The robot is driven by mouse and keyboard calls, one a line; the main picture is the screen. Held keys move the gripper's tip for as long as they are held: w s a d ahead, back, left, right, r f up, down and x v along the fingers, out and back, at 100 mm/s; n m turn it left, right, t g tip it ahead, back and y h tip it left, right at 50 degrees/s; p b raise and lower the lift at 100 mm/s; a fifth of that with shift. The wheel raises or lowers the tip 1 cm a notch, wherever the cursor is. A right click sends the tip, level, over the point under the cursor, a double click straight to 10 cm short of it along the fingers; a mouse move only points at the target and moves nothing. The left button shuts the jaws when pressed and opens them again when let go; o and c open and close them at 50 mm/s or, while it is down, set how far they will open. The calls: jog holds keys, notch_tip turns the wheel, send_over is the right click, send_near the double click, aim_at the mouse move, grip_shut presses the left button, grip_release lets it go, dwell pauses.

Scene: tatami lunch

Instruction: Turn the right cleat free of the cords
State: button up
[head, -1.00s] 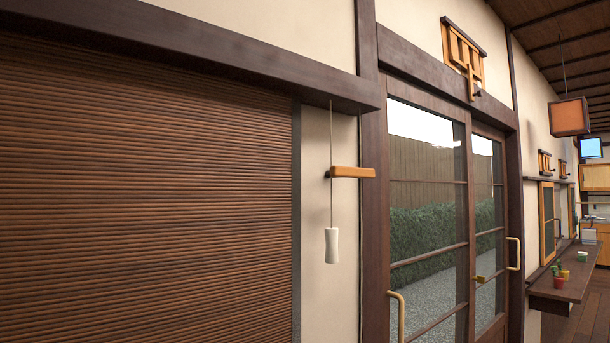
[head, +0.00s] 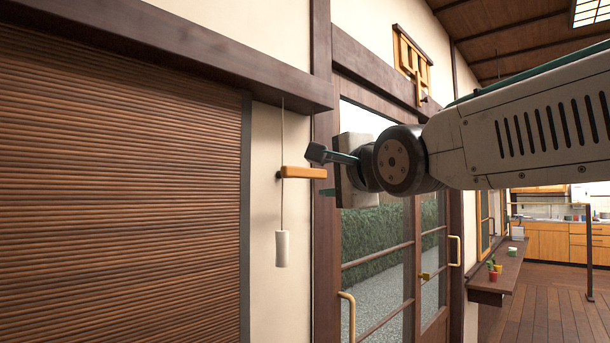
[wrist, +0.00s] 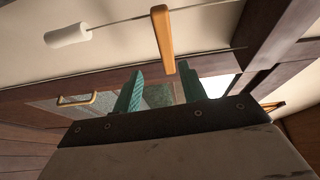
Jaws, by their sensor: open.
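The cleat (head: 303,172) is an orange wooden bar on the cream wall strip between the slatted shutter and the glass door. It lies level in the head view. One thin cord (head: 282,130) runs down past its left end to a white pull (head: 282,248). My gripper (head: 323,172) is open at the cleat's right end, with one finger above and one below. In the wrist view the cleat (wrist: 162,38) points toward the gap between my green fingers (wrist: 160,90), and nothing is gripped. The white pull (wrist: 68,36) hangs clear of them. I cannot tell whether the fingers touch the cleat.
The slatted shutter (head: 120,190) fills the left, under a dark beam (head: 200,62). The glass door (head: 375,250) with a brass handle (head: 347,315) stands right of the cleat. A shelf with small pots (head: 500,280) is further right. The wooden floor (head: 560,310) there is clear.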

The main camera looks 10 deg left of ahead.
aim_at(307, 173)
jog(key=x, duration=0.5)
jog(key=r+x, duration=0.1)
jog(key=x, duration=0.2)
jog(key=shift+s+a, duration=0.2)
jog(key=shift+a, duration=0.3)
jog(key=shift+r, duration=0.1)
grip_shut()
